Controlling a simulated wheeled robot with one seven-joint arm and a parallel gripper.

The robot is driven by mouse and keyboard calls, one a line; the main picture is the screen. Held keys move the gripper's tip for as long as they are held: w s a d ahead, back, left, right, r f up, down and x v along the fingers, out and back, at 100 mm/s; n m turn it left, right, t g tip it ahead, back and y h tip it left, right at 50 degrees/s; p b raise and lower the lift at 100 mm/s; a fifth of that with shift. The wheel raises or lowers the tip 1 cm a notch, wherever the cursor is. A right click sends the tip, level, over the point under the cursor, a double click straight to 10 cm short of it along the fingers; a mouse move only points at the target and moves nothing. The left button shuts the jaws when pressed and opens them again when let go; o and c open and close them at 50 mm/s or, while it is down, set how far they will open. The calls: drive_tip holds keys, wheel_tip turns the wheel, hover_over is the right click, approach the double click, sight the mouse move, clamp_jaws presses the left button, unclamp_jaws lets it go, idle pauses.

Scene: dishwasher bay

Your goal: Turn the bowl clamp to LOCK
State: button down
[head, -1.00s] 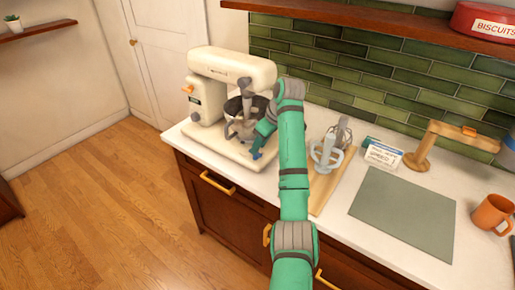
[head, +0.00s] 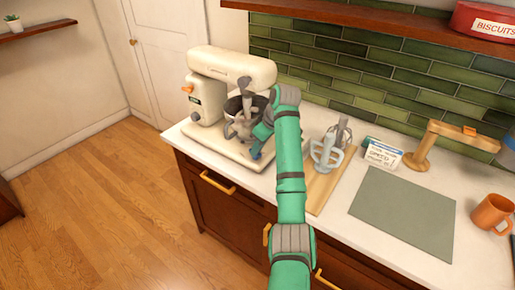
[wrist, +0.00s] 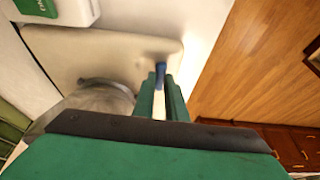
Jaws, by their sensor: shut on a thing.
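The cream stand mixer (head: 232,68) stands on the counter with its metal bowl (head: 233,104) on the base. The bowl's rounded side (wrist: 103,96) also shows in the wrist view, beside my fingers. The bowl clamp shows as a small blue lever (wrist: 160,70) standing out over the cream base plate (wrist: 105,52). My gripper (wrist: 161,88) is shut on this blue lever, with its tip sticking out past the fingers. The LOCK mark cannot be made out.
To the right are a wooden board (head: 321,188) with mixer attachments (head: 327,150), a small card (head: 382,154), a grey-green mat (head: 403,212) and an orange mug (head: 492,212). A wooden shelf (head: 370,22) hangs above. The counter's front edge is close to my arm.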

drive_tip(key=shift+m, duration=0.3)
drive_tip(key=m, duration=0.2)
drive_tip(key=m+t+h, duration=0.1)
drive_tip(key=m, duration=0.1)
drive_tip(key=shift+s+a, duration=0.15)
drive_tip(key=m, duration=0.1)
drive_tip(key=m+h, duration=0.1)
drive_tip(key=m, duration=0.1)
drive_tip(key=m+t+h, duration=0.1)
drive_tip(key=shift+a, duration=0.25)
drive_tip(key=m+h, duration=0.1)
drive_tip(key=m, duration=0.4)
drive_tip(key=shift+a+r+h, duration=0.1)
drive_tip(key=shift+a+h, duration=0.05)
drive_tip(key=shift+h, duration=0.25)
drive_tip(key=shift+a+m+g+h, duration=0.1)
drive_tip(key=shift+m+g+h, duration=0.45)
drive_tip(key=shift+m, duration=1.45)
drive_tip(key=shift+h, duration=0.25)
drive_tip(key=c, duration=1.8)
unclamp_jaws()
